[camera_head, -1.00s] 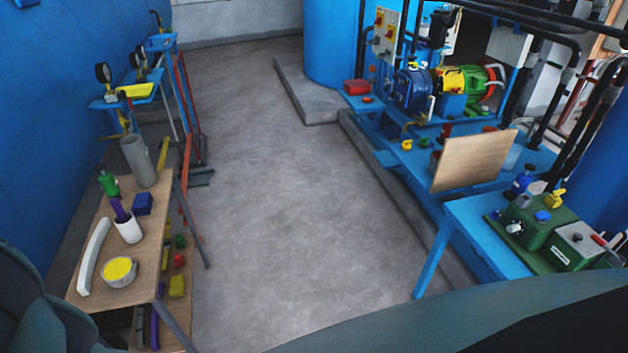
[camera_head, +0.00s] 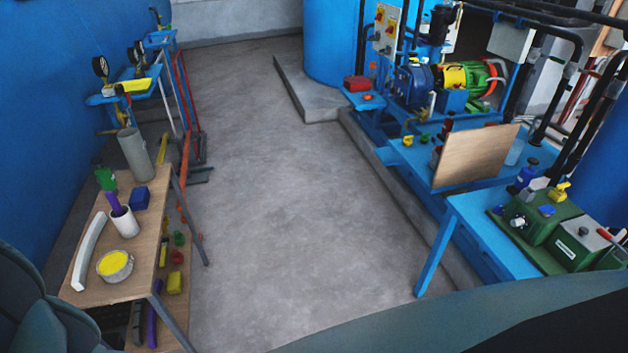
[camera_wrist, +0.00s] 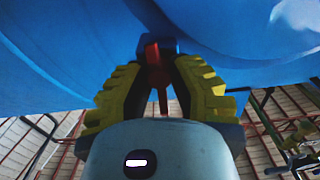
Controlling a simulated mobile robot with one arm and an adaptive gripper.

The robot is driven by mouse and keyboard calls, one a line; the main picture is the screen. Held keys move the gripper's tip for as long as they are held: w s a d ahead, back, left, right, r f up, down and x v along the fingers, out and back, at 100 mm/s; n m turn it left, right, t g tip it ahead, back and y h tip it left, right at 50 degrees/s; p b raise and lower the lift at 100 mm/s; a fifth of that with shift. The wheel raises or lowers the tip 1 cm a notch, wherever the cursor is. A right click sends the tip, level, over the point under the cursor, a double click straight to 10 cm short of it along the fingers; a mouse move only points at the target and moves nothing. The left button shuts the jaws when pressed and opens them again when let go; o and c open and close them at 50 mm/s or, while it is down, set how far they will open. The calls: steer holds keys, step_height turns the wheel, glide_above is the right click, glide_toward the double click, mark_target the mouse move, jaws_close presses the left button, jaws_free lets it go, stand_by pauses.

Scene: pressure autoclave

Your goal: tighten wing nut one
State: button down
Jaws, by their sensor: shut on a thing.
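In the wrist view my gripper (camera_wrist: 158,66) has its two yellow ridged fingers on either side of a narrow red piece, which I take to be the wing nut (camera_wrist: 152,54). The fingers are shut on it. The red piece stands in front of a blue block below a large blue curved vessel (camera_wrist: 80,40). Its lower end reaches down between the fingers, and the fingers and the grey gripper body hide part of it. The head view does not show my gripper or the wing nut.
In the head view a wooden table (camera_head: 139,235) with a grey cylinder (camera_head: 137,155), a white cup (camera_head: 124,222) and a yellow-filled pot (camera_head: 115,265) stands at left. A blue bench (camera_head: 470,225) carries green equipment (camera_head: 545,220) at right. The grey floor (camera_head: 270,200) between is clear.

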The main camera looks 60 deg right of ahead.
steer(key=shift+f, duration=0.1)
steer(key=c, duration=0.8)
jaws_free()
steer(key=shift+v, duration=5.95)
steer(key=shift+w, duration=0.1)
